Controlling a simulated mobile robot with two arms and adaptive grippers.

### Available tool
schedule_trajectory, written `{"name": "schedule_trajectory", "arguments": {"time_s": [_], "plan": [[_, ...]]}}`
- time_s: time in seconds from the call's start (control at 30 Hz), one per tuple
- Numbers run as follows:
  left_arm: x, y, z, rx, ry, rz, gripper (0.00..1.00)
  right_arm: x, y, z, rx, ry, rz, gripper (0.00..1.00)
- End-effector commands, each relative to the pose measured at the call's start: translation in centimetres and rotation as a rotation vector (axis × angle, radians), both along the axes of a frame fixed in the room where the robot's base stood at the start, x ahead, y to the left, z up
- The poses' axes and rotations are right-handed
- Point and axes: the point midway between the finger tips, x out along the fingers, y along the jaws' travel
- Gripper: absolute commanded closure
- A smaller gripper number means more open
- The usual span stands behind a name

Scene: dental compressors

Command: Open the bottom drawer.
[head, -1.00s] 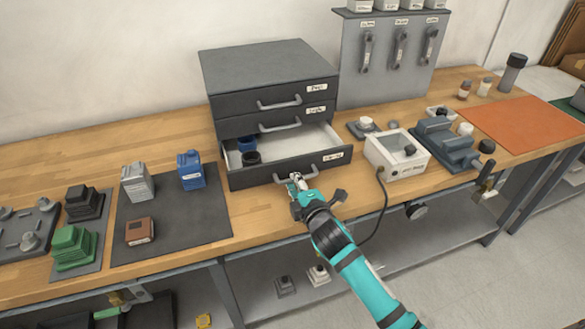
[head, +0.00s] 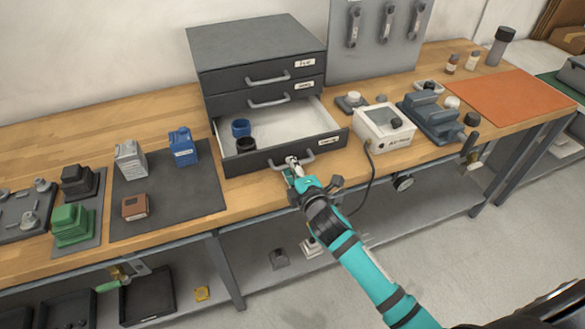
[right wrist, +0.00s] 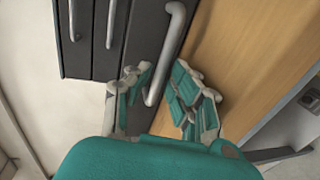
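The bottom drawer (head: 290,153) of the dark grey cabinet (head: 255,50) is pulled well out, its pale inside showing. A blue cup (head: 240,127) and a black cup (head: 246,144) stand at its left side. My right gripper (head: 293,165) is at the bottom drawer's handle (head: 312,160). In the right wrist view the grey handle (right wrist: 170,40) runs between the two fingers of my right gripper (right wrist: 160,85), which sit close on either side of it. Finger contact is partly hidden. My left gripper is not in view.
The upper two drawers are shut. A white box device (head: 385,127) with a cable and a grey-blue vise-like block (head: 432,117) stand right of the drawer. A dark mat (head: 190,205) with small containers lies to the left. Bare wood lies before the drawer.

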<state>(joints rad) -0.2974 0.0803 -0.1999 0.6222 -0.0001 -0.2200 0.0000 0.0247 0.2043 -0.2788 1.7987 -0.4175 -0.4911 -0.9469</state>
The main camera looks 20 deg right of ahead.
Motion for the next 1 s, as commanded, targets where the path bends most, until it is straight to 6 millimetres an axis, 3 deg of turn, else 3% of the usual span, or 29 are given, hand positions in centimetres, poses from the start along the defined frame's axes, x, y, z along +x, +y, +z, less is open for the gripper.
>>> {"name": "schedule_trajectory", "arguments": {"time_s": [0.27,0.7,1.0], "plan": [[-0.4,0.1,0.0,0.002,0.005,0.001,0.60,-0.9,0.0,0.2,0.000,0.000,0.001,0.79],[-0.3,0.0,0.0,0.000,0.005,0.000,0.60,-9.4,-0.3,1.9,0.000,0.002,0.001,0.79],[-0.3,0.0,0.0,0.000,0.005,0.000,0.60,-11.7,-0.4,2.5,0.000,0.000,-0.001,0.79]]}}
